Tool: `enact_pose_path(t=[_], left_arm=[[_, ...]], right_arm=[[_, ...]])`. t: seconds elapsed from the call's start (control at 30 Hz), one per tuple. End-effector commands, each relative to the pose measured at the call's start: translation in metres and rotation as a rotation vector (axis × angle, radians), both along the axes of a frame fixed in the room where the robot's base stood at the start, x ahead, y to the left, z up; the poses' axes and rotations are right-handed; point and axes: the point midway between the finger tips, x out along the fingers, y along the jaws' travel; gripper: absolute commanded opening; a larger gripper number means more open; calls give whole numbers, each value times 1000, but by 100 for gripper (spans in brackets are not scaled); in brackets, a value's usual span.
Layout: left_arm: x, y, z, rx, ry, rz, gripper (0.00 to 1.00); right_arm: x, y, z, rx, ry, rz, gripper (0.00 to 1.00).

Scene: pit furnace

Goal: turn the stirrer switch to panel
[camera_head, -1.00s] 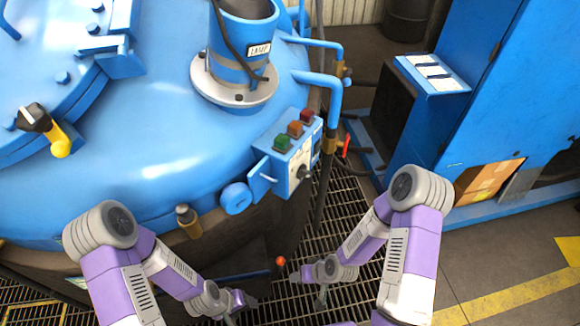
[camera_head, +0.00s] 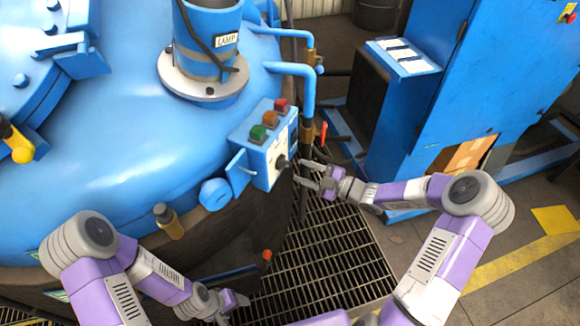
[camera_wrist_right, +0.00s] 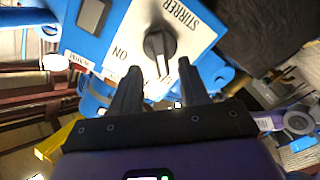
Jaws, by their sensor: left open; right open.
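The stirrer switch (camera_head: 282,161) is a black knob on the pale front plate of a small blue control box (camera_head: 262,172) on the furnace side. In the right wrist view the knob (camera_wrist_right: 160,44) has a pale pointer line, with "STIRRER" and "ON" lettering beside it; another label is partly hidden. My right gripper (camera_head: 308,174) is open in front of the box, just right of the knob. In its wrist view the fingers (camera_wrist_right: 159,82) are apart, with the knob beyond and between their tips, seemingly not touched. My left gripper (camera_head: 238,306) is open and empty, low over the grating.
Green, orange and red buttons (camera_head: 270,118) sit on top of the box. Blue pipes (camera_head: 308,88) run close behind it. A blue cabinet (camera_head: 480,70) stands at the right. Floor grating (camera_head: 330,250) lies below, with open space above it.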

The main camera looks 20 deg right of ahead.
Motion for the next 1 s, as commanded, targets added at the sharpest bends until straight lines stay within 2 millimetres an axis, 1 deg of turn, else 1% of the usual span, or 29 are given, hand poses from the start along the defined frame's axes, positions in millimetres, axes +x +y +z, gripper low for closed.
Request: enact_pose_path(t=[0.03, 0.1, 0.3, 0.43, 0.67, 0.77, 0.8, 0.97, 1.0], left_arm=[[0, 0, -3, 0, 0, 0, 66], [0, 0, -6, 0, 0, 0, 66], [0, 0, -10, 0, 0, 0, 66], [0, 0, -11, 0, 0, 0, 66], [0, 0, -10, 0, 0, 0, 66], [0, 0, -10, 0, 0, 0, 66], [0, 0, -10, 0, 0, 0, 66], [0, 0, -10, 0, 0, 0, 66], [0, 0, -10, 0, 0, 0, 66]], right_arm=[[6, 8, -1, 1, -1, 3, 45], [14, 16, -2, 1, 0, 2, 45], [31, 34, -1, 1, 2, 1, 45], [35, 39, -1, 2, 3, -1, 45], [36, 40, -1, 2, 4, -1, 45], [36, 39, -1, 1, 4, -1, 32], [36, 39, -1, 1, 4, -1, 26], [35, 39, -1, 1, 4, -1, 2], [35, 39, -1, 1, 4, -1, 0]])
